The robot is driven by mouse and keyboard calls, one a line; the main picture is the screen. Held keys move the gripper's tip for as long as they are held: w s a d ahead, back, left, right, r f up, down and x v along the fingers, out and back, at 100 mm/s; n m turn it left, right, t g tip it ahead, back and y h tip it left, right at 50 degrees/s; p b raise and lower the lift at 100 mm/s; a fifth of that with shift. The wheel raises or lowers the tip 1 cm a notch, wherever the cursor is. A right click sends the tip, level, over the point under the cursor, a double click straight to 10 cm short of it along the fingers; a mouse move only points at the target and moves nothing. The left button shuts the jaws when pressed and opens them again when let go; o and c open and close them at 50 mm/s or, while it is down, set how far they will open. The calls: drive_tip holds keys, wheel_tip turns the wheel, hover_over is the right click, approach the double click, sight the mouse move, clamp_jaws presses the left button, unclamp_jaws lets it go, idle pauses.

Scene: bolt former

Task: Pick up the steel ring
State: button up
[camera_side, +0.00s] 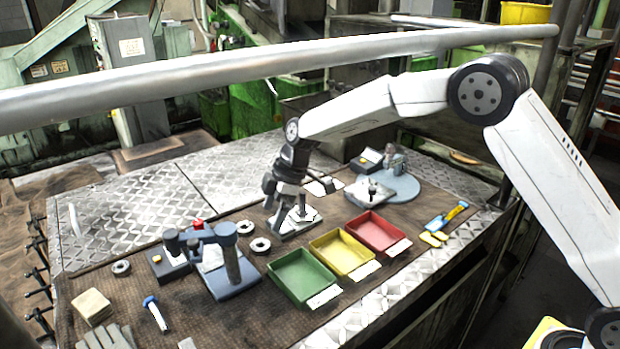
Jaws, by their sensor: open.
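Several small steel rings lie on the brown mat: one steel ring (261,245) left of the green tray, another (245,227) just behind it, and a third (121,267) at the far left. I cannot tell which one the task means. My gripper (285,211) is open and points down, to the right of the two close rings and apart from them. It is over or in front of a small grey plate fixture (291,228). Nothing shows between its fingers, though the view there is small.
Green (303,276), yellow (342,254) and red (377,232) trays stand right of the rings. A blue-grey press fixture (232,281) stands close on their left. A thick pipe (230,72) crosses the foreground. A round blue base (398,188) sits at the back.

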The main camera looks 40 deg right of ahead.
sight(247, 223)
drive_tip(key=shift+w, duration=0.15)
drive_tip(key=w+m, duration=0.1)
drive_tip(key=w+m+t, duration=0.1)
drive_tip(key=m, duration=0.1)
drive_tip(key=shift+a+f+h, duration=0.15)
drive_tip(key=shift+f+h, duration=0.05)
drive_tip(key=shift+h, duration=0.2)
drive_tip(key=w+m, duration=0.2)
drive_tip(key=w+m+t, duration=0.1)
drive_tip(key=m, duration=0.1)
drive_tip(key=shift+w+a+h, duration=0.1)
drive_tip(key=shift+a+h, duration=0.2)
drive_tip(key=shift+h, duration=0.1)
drive_tip(key=shift+x, duration=1.25)
drive_tip(key=shift+w+f, duration=0.1)
drive_tip(key=shift+w+x, duration=0.1)
drive_tip(key=shift+x, duration=1.15)
drive_tip(key=shift+w+x, duration=0.15)
drive_tip(key=shift+x, duration=1.05)
drive_tip(key=shift+a, duration=0.15)
